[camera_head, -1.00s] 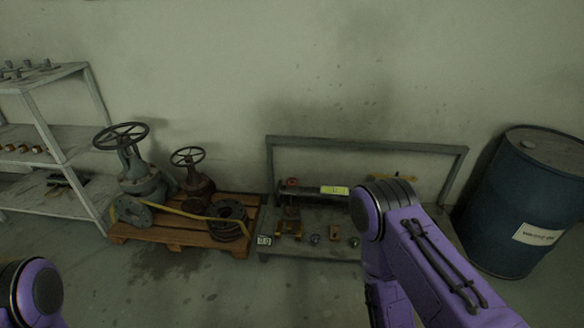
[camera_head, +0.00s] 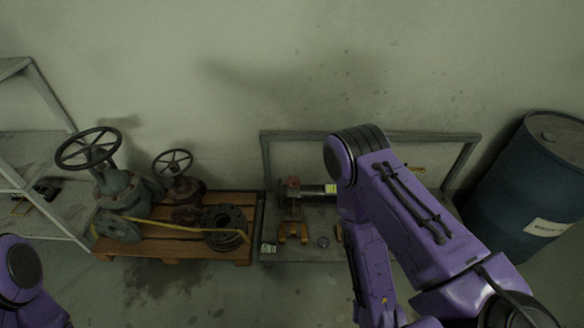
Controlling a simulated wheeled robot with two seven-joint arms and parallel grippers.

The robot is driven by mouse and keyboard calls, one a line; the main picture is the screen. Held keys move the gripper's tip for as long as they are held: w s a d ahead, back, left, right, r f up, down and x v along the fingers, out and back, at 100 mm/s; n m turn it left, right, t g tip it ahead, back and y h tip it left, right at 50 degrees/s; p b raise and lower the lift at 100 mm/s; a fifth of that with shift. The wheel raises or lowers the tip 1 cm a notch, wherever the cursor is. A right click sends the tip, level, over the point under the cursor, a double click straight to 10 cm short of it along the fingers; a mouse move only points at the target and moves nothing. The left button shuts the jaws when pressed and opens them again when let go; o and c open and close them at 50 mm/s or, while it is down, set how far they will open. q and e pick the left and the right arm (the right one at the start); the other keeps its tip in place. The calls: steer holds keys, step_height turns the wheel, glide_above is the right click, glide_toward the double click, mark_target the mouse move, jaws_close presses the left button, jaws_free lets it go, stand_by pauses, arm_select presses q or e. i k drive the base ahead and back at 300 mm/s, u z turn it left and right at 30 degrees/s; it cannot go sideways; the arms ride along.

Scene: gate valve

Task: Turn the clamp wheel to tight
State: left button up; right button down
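On the low grey bench (camera_head: 300,256), a dark cylindrical pipe (camera_head: 315,192) with a yellow label lies at a holder with a small red part (camera_head: 293,182) on top and orange-yellow feet (camera_head: 293,232). I cannot tell for sure which part is the clamp wheel. My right arm stands in front of the bench and hides the pipe's right part. A large dark handwheel (camera_head: 88,148) tops a grey-green valve (camera_head: 125,192), and a smaller one (camera_head: 172,163) tops a rusty valve (camera_head: 185,192). Neither gripper shows; only arm links are in view.
The valves stand on a wooden pallet (camera_head: 175,247) with a round flange (camera_head: 226,226) and a yellow strap. Grey shelving (camera_head: 40,150) is at left, a blue drum (camera_head: 530,190) at right. Floor before the pallet is clear.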

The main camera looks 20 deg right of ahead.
mark_target(293, 184)
steer(key=z, duration=0.5)
steer(key=i, duration=0.95)
steer(key=z, duration=0.95)
steer(key=i, duration=0.35)
steer(key=z, duration=0.25)
